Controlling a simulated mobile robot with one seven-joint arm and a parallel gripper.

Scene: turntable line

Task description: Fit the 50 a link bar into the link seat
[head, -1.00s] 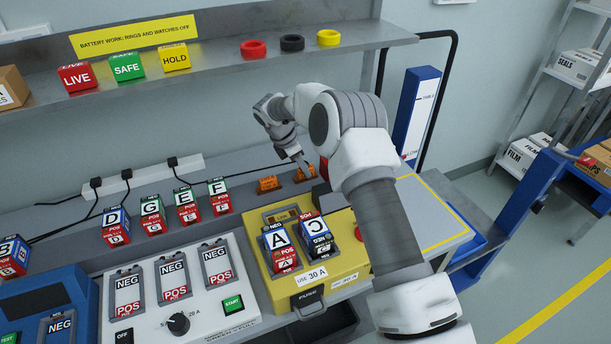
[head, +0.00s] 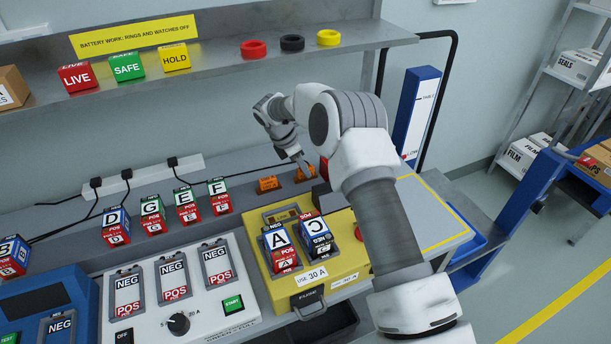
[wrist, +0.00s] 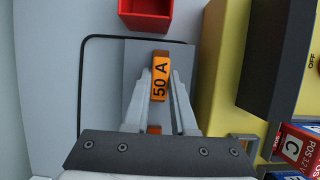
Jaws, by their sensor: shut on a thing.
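The orange 50 A link bar (wrist: 160,82) is between the fingers of my gripper (wrist: 161,76) in the wrist view, its label facing the camera. My gripper is shut on it, over a grey plate. In the head view my gripper (head: 304,165) is at the right-hand orange piece (head: 305,174), behind the yellow unit; the fingers are small there. The yellow unit (head: 257,248) has a recess marked LINK (head: 282,215) near its back edge, which appears to be the link seat. Whether the bar touches the plate cannot be told.
Another orange piece (head: 267,184) stands to the left. Batteries A (head: 279,240) and C (head: 318,234) sit on the yellow unit. A red open box (wrist: 146,14) and a dark block (wrist: 279,60) are near my gripper. A shelf (head: 220,64) overhangs the back.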

